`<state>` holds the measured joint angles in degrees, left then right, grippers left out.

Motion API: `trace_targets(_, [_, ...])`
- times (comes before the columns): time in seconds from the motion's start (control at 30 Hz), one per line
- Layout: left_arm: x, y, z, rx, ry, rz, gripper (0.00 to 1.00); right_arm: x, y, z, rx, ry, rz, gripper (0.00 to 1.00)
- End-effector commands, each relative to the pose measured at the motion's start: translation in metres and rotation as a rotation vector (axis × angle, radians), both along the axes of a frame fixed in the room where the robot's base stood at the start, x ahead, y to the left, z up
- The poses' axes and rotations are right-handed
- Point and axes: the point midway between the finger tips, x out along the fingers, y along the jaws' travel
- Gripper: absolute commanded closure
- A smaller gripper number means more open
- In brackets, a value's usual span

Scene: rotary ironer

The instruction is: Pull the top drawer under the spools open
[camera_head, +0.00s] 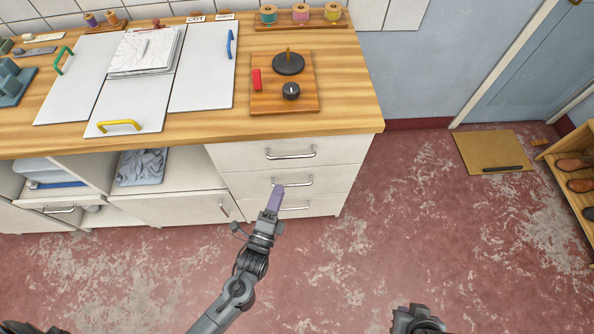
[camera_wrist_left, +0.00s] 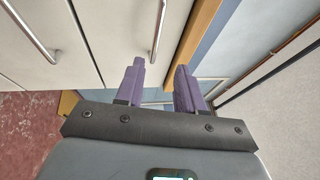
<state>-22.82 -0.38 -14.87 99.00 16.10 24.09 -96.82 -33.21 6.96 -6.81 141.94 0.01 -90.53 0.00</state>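The top drawer (camera_head: 245,155) is the uppermost of three white drawers under the counter, below the spools (camera_head: 300,13). It looks shut, and its metal bar handle (camera_head: 290,154) is clear in the head view. My left gripper (camera_head: 276,190) has purple fingers and overlaps the left end of the middle drawer's handle (camera_head: 293,182) in the head view. In the left wrist view its fingers (camera_wrist_left: 160,66) are apart and empty. There the top handle (camera_wrist_left: 157,30) lies ahead, in line with the gap between them. My right gripper (camera_head: 418,320) is low at the bottom edge, fingers not clear.
The wooden counter edge (camera_head: 300,131) overhangs the drawers; it shows in the left wrist view (camera_wrist_left: 196,45) close to the right finger. A cupboard door (camera_head: 180,209) is left of the drawers.

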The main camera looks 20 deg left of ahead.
Motion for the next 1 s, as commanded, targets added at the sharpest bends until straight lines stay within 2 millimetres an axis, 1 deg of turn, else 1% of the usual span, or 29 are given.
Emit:
trace_targets(0.03, [0.002, 0.000, -0.007, -0.002, -0.004, 0.000, 0.62, 0.000, 0.001, -0.009, 0.002, -0.001, 0.000, 1.00])
trace_targets(0.17, [0.008, 0.000, -0.008, -0.003, -0.009, 0.001, 0.62, 0.000, 0.003, -0.012, 0.007, -0.002, -0.001, 1.00])
trace_targets(0.27, [0.017, 0.001, -0.005, -0.003, -0.011, 0.002, 0.62, 0.000, 0.003, -0.011, 0.010, -0.003, -0.002, 1.00])
trace_targets(0.37, [0.030, 0.001, -0.002, -0.003, -0.012, 0.001, 0.62, 0.000, 0.003, -0.010, 0.010, -0.004, -0.002, 1.00])
trace_targets(0.7, [0.083, 0.003, 0.008, -0.003, -0.010, 0.001, 0.62, 0.000, 0.001, -0.011, 0.004, -0.003, 0.000, 1.00])
trace_targets(0.9, [0.103, 0.004, 0.011, -0.004, -0.009, 0.000, 0.62, 0.000, -0.001, -0.011, -0.004, -0.004, 0.005, 1.00])
trace_targets(1.0, [0.108, 0.004, 0.012, -0.004, -0.009, 0.000, 0.62, 0.000, -0.001, -0.011, -0.004, -0.003, 0.005, 1.00])
